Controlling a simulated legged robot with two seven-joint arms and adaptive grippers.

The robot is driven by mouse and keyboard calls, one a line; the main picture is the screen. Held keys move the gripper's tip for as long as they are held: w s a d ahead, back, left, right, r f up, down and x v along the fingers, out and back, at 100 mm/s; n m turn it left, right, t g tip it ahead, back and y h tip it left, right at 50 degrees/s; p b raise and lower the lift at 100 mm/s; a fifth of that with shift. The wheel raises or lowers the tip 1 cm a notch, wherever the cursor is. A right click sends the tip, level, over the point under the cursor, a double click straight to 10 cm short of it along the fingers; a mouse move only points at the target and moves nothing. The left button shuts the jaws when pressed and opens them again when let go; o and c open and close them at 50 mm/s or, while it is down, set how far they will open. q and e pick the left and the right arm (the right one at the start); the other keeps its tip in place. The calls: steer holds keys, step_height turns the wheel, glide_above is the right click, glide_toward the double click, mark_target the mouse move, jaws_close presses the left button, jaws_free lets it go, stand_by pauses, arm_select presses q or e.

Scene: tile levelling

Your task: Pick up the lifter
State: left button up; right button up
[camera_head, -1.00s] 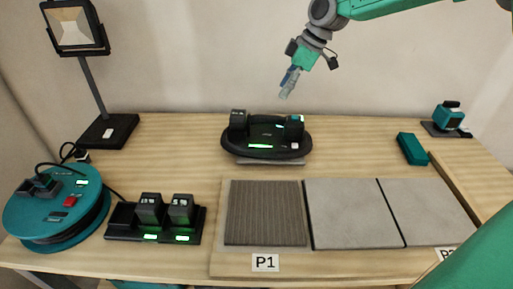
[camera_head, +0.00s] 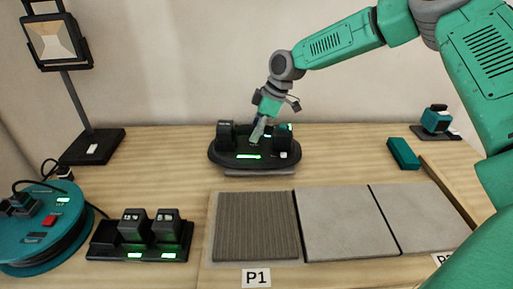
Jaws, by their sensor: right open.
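The lifter (camera_head: 226,157) is a black oval device with two raised dark blocks and a lit green strip, and it sits on a thin grey slab (camera_head: 260,173) at the back middle of the table. My right gripper (camera_head: 257,136) points down over the middle of the lifter, between its two raised blocks. It is open, and its fingers hide part of the lifter's middle. I cannot tell whether the fingers touch it. My left gripper is out of view.
A ribbed tile (camera_head: 256,226) and two plain grey tiles (camera_head: 346,222) lie in front, by a P1 label (camera_head: 256,278). A battery charger (camera_head: 105,243), cable reel (camera_head: 30,248) and lamp (camera_head: 92,147) stand left. A teal box (camera_head: 403,153) and a small teal tool (camera_head: 437,120) are right.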

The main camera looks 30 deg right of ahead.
steer(key=shift+w+d+f, duration=0.15)
steer(key=shift+w+f, duration=0.05)
steer(key=shift+f, duration=0.65)
steer(key=shift+a+r, duration=0.2)
steer(key=shift+a, duration=0.4)
steer(key=shift+d+f, duration=0.1)
steer(key=shift+f, duration=0.05)
steer(key=shift+d+f, duration=0.2)
steer(key=shift+d, duration=0.15)
steer(key=shift+a+r, duration=0.1)
steer(key=shift+a, duration=0.2)
jaws_close()
steer(key=shift+w+d+r, duration=0.1)
steer(key=shift+w+r, duration=0.05)
